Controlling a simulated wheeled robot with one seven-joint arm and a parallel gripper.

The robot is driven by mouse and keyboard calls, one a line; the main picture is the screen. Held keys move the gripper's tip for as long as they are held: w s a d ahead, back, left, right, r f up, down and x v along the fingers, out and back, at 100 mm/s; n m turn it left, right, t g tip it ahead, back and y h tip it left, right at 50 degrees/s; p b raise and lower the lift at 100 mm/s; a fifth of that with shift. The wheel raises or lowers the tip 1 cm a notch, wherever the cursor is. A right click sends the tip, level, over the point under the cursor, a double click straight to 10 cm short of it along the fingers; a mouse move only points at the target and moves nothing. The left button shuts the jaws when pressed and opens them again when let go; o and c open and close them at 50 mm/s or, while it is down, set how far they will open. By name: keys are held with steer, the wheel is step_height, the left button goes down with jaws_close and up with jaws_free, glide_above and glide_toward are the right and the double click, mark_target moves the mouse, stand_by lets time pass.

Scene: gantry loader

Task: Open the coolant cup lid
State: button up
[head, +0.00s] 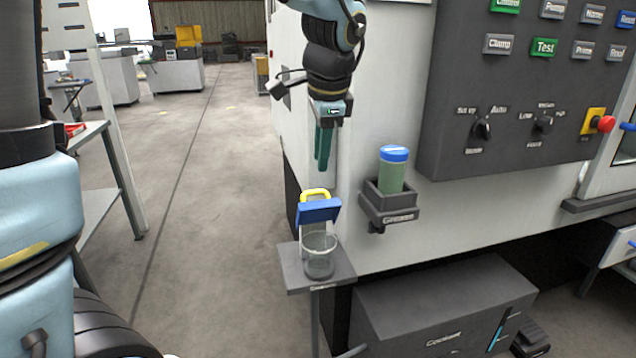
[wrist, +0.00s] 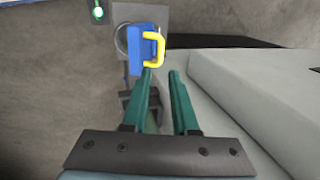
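The coolant cup (head: 319,262) is a clear round cup on a small grey shelf at lower centre in the head view. Its blue lid (head: 318,212), with a yellow handle (head: 314,193), stands raised and tilted above the back of the cup, clear of the rim. In the wrist view the lid (wrist: 142,56) and handle (wrist: 155,47) are just beyond the fingertips, with part of the round rim (wrist: 121,40) showing beside them. My gripper (head: 322,168) points down above the lid. Its green fingers (wrist: 160,73) are apart, with nothing between them; contact with the handle is not visible.
A green container with a blue cap (head: 392,168) sits in a grey holder (head: 389,206) on the machine wall, right of the gripper. A control panel (head: 530,90) juts out at upper right. A dark coolant box (head: 440,305) stands below. The floor (head: 215,200) at left is open.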

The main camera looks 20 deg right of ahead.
glide_above(318, 214)
steer(key=w, duration=0.1)
steer(key=f, duration=0.7)
steer(key=shift+d+f+p, duration=0.2)
steer(key=shift+f+p, duration=0.05)
steer(key=shift+p, duration=0.1)
jaws_close()
steer(key=shift+r, duration=0.1)
stand_by(0.7)
